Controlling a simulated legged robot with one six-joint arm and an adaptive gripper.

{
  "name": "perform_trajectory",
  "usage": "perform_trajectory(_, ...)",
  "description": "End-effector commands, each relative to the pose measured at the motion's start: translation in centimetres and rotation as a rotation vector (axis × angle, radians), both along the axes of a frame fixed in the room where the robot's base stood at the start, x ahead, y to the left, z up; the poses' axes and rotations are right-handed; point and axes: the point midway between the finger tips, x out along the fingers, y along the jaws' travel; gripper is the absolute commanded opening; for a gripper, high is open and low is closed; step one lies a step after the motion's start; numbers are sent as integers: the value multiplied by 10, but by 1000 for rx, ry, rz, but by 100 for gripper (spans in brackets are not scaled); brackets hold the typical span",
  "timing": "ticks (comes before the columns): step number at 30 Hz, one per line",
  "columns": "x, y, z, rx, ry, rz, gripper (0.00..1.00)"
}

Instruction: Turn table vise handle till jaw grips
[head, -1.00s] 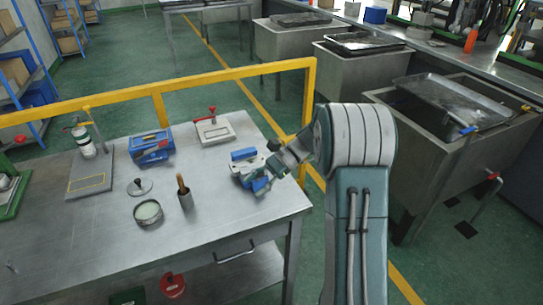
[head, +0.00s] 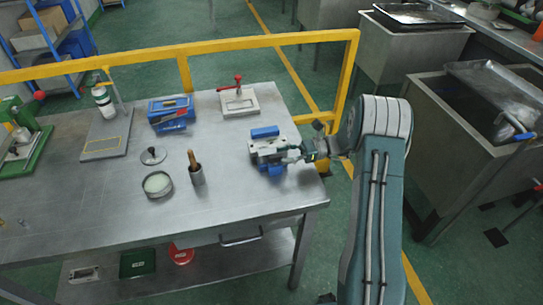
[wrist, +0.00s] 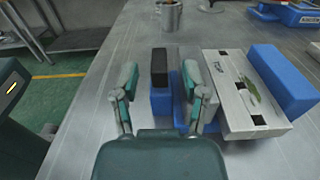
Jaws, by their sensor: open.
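The table vise (head: 268,148), grey-white with blue parts, sits near the right edge of the metal table. My gripper (head: 306,152) is at its right side, low near the tabletop. In the wrist view my gripper (wrist: 162,84) is open, with its two fingers on either side of an upright blue part with a black top (wrist: 160,68). I cannot tell whether the fingers touch it. The vise's pale body (wrist: 245,95) and a blue block (wrist: 284,80) stand to the right of the fingers. The handle cannot be clearly told apart from the other blue parts.
On the table (head: 90,215) are a metal cup with a wooden-handled tool (head: 196,172), a round dish (head: 157,184), a blue box (head: 171,114) and a red-handled clamp plate (head: 239,100). A yellow rail (head: 270,41) runs behind. The table's front middle is clear.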

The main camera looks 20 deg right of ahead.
Motion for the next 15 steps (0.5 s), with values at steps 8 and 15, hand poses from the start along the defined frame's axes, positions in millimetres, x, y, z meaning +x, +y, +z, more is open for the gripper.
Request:
perform_trajectory(8, 0, 38, 0, -2, -1, 0, 57)
perform_trajectory(15, 0, 44, 0, -6, -1, -1, 57)
